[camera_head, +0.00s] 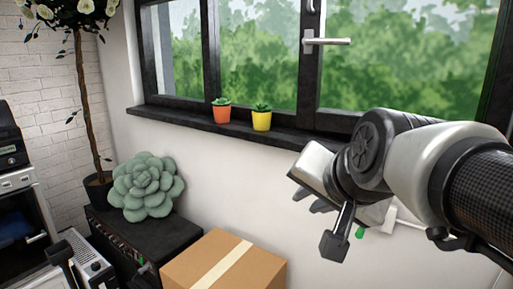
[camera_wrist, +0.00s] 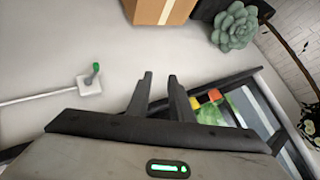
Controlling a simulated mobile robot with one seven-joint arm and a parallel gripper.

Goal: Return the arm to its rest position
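My arm extends in from the right side of the head view, with my gripper (camera_head: 311,201) in front of the white wall below the window sill. Only parts of its dark fingers show there. In the wrist view my gripper (camera_wrist: 160,78) has its two fingers apart, with bare wall between them. Nothing is held between the fingers, and they touch nothing that I can see.
A cardboard box (camera_head: 223,265) stands below my gripper, beside a dark cabinet (camera_head: 178,239) with a large succulent (camera_head: 147,186). Orange (camera_head: 221,113) and yellow (camera_head: 262,120) pots stand on the window sill (camera_head: 180,118). A white wall plate with a green-tipped lever (camera_wrist: 95,73) is near my gripper.

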